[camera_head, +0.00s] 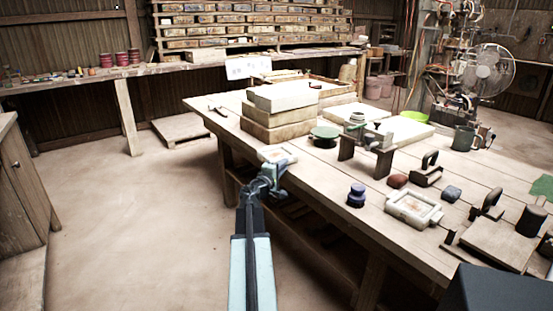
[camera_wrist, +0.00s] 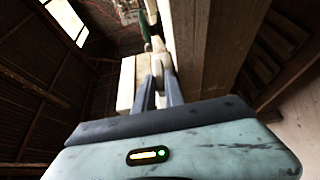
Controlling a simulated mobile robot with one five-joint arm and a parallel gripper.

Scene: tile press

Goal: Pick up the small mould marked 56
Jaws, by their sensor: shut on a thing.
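My gripper (camera_head: 277,163) is at the near-left edge of the workbench, with its fingers closed at a small pale mould (camera_head: 276,154). The mould looks like a flat, square, cream frame with a brownish middle, and my gripper partly covers it. I cannot read a 56 or any other number on it. I cannot tell whether the mould rests on the bench or is slightly lifted.
Open floor (camera_head: 140,220) lies left of the bench.

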